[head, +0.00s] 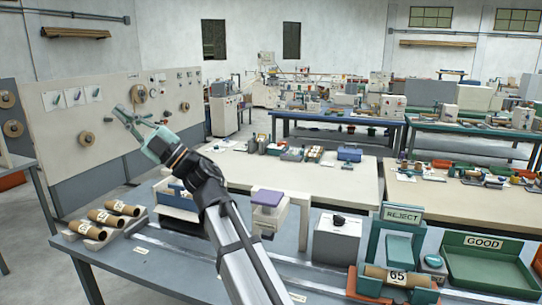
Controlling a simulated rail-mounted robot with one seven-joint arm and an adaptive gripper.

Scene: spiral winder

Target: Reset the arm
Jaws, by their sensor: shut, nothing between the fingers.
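My arm reaches up and to the left from the bottom middle of the head view. My gripper (126,117), with pale green fingers, is at its far end. It is shut and empty, raised above the workbench (150,262) and in front of the beige wall panel (75,140) in the picture. I cannot tell how far it is from the panel. My forearm hides part of the bench and part of a blue-and-white box (175,200).
Several cardboard tubes (105,218) lie on a rack at left. A purple-topped device (268,210) stands right of my arm.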

